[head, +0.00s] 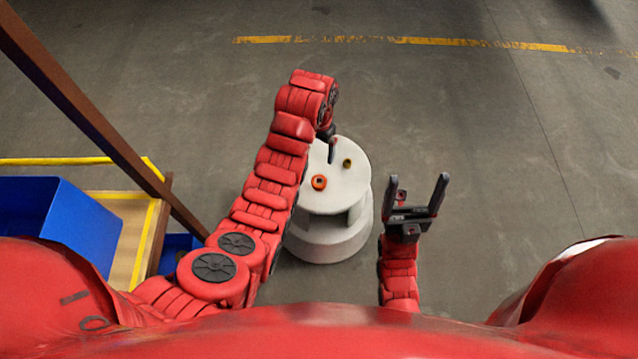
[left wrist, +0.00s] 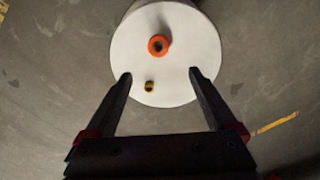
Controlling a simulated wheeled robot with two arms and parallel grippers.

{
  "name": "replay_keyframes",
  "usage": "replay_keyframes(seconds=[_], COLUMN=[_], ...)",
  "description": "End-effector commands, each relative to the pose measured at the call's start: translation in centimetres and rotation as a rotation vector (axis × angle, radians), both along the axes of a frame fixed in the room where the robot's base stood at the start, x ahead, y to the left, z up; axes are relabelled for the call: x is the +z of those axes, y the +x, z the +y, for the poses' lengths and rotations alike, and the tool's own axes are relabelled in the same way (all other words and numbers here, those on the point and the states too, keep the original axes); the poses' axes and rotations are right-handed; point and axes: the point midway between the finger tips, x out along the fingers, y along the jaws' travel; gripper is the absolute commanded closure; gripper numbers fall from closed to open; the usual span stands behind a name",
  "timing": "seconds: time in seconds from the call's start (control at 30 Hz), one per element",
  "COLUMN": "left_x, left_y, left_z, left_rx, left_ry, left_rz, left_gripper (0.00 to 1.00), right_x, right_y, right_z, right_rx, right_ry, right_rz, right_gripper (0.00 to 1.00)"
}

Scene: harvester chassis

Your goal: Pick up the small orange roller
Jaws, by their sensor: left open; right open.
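The small orange roller (head: 319,182) is a short ring with a dark hole, standing on the round white top of a pedestal (head: 345,200). It also shows in the left wrist view (left wrist: 158,45), beyond the fingertips and roughly midway between them. My left gripper (head: 331,150) is above the far part of the pedestal, partly hidden by its own arm. In the left wrist view my left gripper (left wrist: 160,80) is open and empty. My right gripper (head: 416,187) is open and empty, to the right of the pedestal and apart from it.
A small brass-coloured ring (head: 347,163) lies on the same top; the left wrist view shows it (left wrist: 149,86) between the fingers. A blue bin (head: 75,225), a wooden pallet edge (head: 130,230) and a brown post (head: 100,120) stand at left. The floor at right is clear.

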Motion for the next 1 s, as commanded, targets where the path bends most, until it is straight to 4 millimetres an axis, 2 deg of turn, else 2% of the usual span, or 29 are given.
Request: replay_keyframes(seconds=[0.03,0.3,0.4,0.5,0.77,1.0], left_x=[-1.5,-7.3,-8.8,-10.4,-12.6,-16.0], left_y=[0.0,0.0,-0.2,-0.1,-0.4,-0.8], left_z=[0.0,0.1,0.1,0.1,0.0,0.0], left_rx=[0.0,0.002,0.001,0.0,0.0,0.002], left_ry=[-0.001,-0.001,0.002,0.0,-0.001,0.0], left_rz=[0.001,-0.002,0.006,0.002,-0.002,0.0], left_gripper=[0.09,0.09,0.09,0.09,0.09,0.09], right_x=[-1.4,-6.6,-5.8,-5.9,-6.1,-6.4], right_y=[0.0,0.0,0.0,0.0,0.0,0.0], right_z=[0.0,0.0,0.0,0.0,0.0,0.0], right_rx=[0.0,0.0,0.0,0.0,0.0,0.0], right_ry=[0.0,0.0,0.0,0.0,0.0,0.0], right_rz=[0.0,0.0,0.0,0.0,0.0,0.0], right_gripper=[0.15,0.15,0.15,0.15,0.15,0.15])
